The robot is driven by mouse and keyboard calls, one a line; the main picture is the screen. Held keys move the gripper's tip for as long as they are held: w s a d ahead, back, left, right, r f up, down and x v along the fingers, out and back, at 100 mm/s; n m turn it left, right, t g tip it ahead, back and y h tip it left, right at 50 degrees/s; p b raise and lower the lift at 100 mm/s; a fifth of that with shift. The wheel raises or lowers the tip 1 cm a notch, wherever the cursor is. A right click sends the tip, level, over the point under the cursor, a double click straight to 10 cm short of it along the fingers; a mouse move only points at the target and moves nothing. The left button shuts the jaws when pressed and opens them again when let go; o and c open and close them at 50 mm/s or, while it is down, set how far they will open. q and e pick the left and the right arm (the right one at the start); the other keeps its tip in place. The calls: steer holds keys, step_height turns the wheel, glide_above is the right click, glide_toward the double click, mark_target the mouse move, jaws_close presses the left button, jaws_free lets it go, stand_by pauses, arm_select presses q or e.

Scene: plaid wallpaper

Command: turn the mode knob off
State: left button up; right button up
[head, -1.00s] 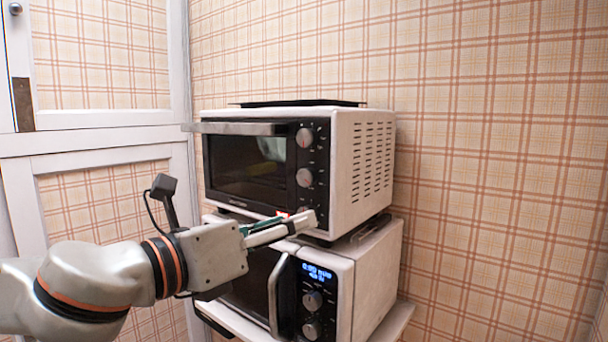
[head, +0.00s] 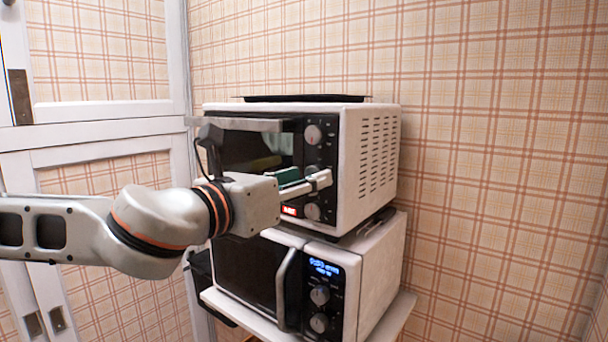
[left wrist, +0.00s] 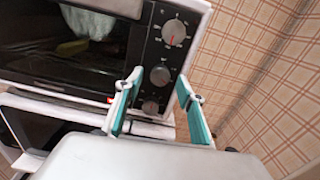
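The white toaster oven (head: 368,160) has a black front panel with a column of three knobs. In the left wrist view these are the top knob (left wrist: 174,32), the middle knob (left wrist: 160,75) and the bottom knob (left wrist: 150,107). I cannot read which one is the mode knob. My left gripper (head: 318,181) is in front of the panel at middle-knob height and hides that knob in the head view. In the left wrist view its teal-padded fingers (left wrist: 160,84) are apart, with the middle knob showing between their tips. I cannot tell whether they touch it. My right gripper is out of view.
A microwave (head: 376,262) with a lit blue display stands under the toaster oven on a white stand (head: 396,318). The oven's door handle (head: 240,124) sticks out above my left gripper. A dark tray (head: 305,98) lies on top. A plaid wall is close behind.

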arm_select(q)
steer(key=shift+w+d, duration=0.1)
steer(key=shift+w, duration=0.1)
jaws_close()
